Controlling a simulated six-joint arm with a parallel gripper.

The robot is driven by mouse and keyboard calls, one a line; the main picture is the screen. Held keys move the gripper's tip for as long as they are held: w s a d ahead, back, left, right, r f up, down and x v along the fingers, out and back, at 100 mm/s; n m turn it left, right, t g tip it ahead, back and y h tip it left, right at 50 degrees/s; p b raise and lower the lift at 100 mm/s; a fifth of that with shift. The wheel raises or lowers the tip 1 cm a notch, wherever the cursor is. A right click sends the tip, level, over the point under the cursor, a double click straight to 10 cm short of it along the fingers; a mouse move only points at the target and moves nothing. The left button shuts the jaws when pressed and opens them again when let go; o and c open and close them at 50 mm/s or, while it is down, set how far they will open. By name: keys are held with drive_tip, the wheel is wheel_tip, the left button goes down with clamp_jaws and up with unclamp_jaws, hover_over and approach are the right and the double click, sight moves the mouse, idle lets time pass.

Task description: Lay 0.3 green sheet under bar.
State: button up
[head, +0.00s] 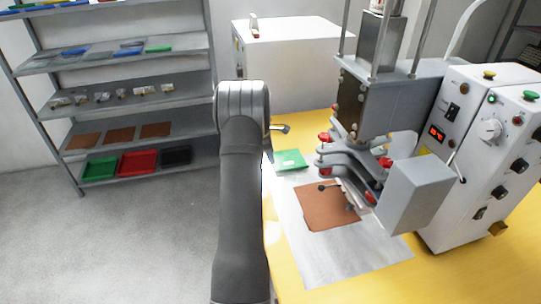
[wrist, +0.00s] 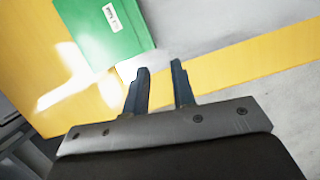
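A green sheet (head: 290,160) lies flat on the table, left of the welding machine and behind the brown mat. In the wrist view the green sheet (wrist: 92,38) is at upper left and carries a small white label (wrist: 111,17), whose print is too small to read. My gripper (wrist: 159,72) has its two fingers apart with nothing between them. The fingers are to the right of and below the green sheet in that view, not touching it. In the head view my arm mostly hides the gripper. The machine's bar (head: 347,180) seems to sit low over the brown mat, partly hidden by clamps.
The brown mat (head: 316,218) lies on a grey-white sheet (head: 350,262) on the yellow table (head: 285,280). The welding machine (head: 392,95) and its control box (head: 465,150) fill the right. A white cabinet (head: 300,65) stands behind. A shelf rack (head: 125,105) with trays is at left.

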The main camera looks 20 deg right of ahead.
sight(276, 168)
drive_tip(key=shift+n, duration=0.8)
drive_tip(key=shift+w+x, duration=0.15)
drive_tip(key=shift+x, duration=1.35)
drive_tip(key=shift+w+x, duration=0.2)
drive_tip(key=shift+x, duration=1.3)
drive_tip(key=shift+w+x, duration=0.15)
drive_tip(key=shift+x, duration=1.35)
drive_tip(key=shift+d, duration=0.15)
drive_tip(key=shift+c, duration=0.2)
clamp_jaws()
drive_tip(key=shift+r, duration=0.4)
drive_tip(key=shift+r, duration=0.25)
